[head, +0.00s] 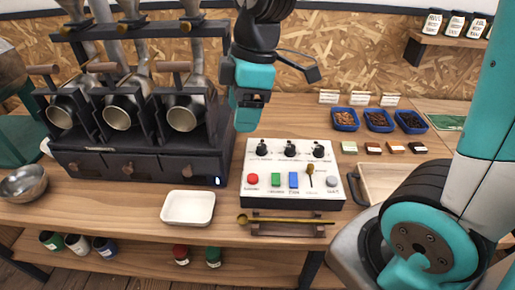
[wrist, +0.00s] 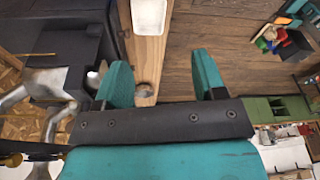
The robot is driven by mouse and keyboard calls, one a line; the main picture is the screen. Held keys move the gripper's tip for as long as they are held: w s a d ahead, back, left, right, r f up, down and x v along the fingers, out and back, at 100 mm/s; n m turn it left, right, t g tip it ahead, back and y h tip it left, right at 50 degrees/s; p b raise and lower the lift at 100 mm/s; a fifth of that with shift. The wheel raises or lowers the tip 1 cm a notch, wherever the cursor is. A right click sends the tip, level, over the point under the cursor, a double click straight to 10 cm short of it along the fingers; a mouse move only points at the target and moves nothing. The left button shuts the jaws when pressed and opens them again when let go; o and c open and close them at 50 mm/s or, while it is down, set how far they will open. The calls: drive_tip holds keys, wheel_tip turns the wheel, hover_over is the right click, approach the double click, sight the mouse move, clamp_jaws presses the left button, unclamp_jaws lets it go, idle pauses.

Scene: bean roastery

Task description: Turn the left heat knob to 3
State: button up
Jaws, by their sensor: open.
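A white control panel (head: 292,204) lies on the wooden counter. Three black knobs stand in a row along its back part, and the left knob (head: 262,148) is the one nearest my gripper. Its pointer and the printed numbers are too small to read. My gripper (head: 246,118) hangs above and behind the panel's left back corner, apart from the left knob. In the wrist view my gripper (wrist: 160,72) has its two teal fingers spread, with nothing between them. The panel cannot be made out in the wrist view.
A dark three-drum roaster (head: 140,168) stands left of the panel. A white tray (head: 188,208) sits at front left, also in the wrist view (wrist: 150,16). A brass scoop (head: 285,220) lies in front on a wooden rest. Blue bean bowls (head: 345,119) stand at back right.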

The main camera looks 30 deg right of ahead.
drive_tip(key=w+d+f+n+h, duration=0.1)
drive_tip(key=w+d+f+n, duration=0.2)
drive_tip(key=w+d+n, duration=0.4)
drive_tip(key=n+h+b, duration=0.1)
drive_tip(key=n, duration=0.2)
approach(262, 145)
drive_tip(key=shift+g, duration=0.3)
drive_tip(key=f, duration=0.3)
drive_tip(key=f+p, duration=0.1)
drive_tip(key=f, duration=0.6)
drive_tip(key=shift+w+a+f+p, duration=0.1)
drive_tip(key=shift+w+a+p, duration=0.15)
drive_tip(key=shift+p, duration=0.1)
drive_tip(key=shift+c, duration=0.4)
drive_tip(key=c, duration=0.8)
drive_tip(key=shift+c, duration=0.2)
